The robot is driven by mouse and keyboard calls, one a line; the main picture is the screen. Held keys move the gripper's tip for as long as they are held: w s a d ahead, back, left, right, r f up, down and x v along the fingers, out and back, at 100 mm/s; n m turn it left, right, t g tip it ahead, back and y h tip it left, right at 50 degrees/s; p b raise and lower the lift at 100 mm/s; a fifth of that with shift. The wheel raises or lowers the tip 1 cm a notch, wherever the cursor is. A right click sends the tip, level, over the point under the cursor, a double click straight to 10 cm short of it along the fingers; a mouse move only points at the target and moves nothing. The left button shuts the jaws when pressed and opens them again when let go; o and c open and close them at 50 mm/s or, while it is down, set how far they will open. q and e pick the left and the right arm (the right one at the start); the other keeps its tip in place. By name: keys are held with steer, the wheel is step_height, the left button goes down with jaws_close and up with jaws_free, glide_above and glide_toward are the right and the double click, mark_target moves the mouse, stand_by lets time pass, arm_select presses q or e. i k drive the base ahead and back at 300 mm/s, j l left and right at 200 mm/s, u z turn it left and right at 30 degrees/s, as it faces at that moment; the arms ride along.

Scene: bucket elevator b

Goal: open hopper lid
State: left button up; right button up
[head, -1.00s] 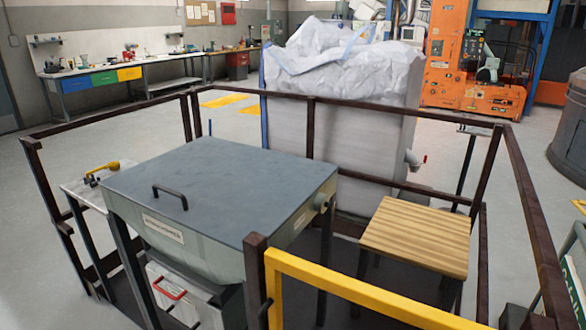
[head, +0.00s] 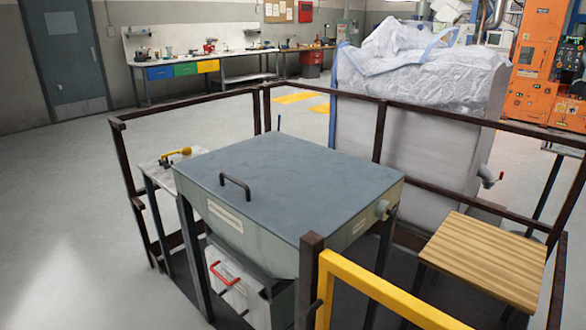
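The hopper (head: 250,236) is a grey-green metal bin on dark legs, in the lower middle of the head view. Its flat dark grey lid (head: 295,185) lies shut over the top. A black bar handle (head: 236,186) stands on the lid near its front left edge. Neither of my grippers is in view.
Brown railings (head: 380,135) surround the hopper, with a yellow bar (head: 385,295) at the front right. A wooden-topped stool (head: 487,258) stands right. A large white bulk bag (head: 415,110) is behind. A small side table (head: 158,172) stands left. Open floor lies at far left.

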mark_target(288, 186)
steer(key=i+j+z, duration=0.15)
steer(key=j, duration=0.25)
steer(key=i+j+z, duration=0.1)
steer(key=i+j, duration=0.15)
steer(key=j, duration=0.15)
steer(key=i+j+z, duration=0.15)
steer(key=j, duration=0.3)
steer(key=i+j+z, duration=0.1)
steer(key=j, duration=0.35)
steer(key=i+j+z, duration=0.15)
steer(key=j, duration=0.3)
steer(key=i+j+z, duration=0.1)
steer(key=j, duration=0.35)
steer(key=i+j+z, duration=0.15)
steer(key=j, duration=0.35)
steer(key=l, duration=0.7)
steer(key=i, duration=0.05)
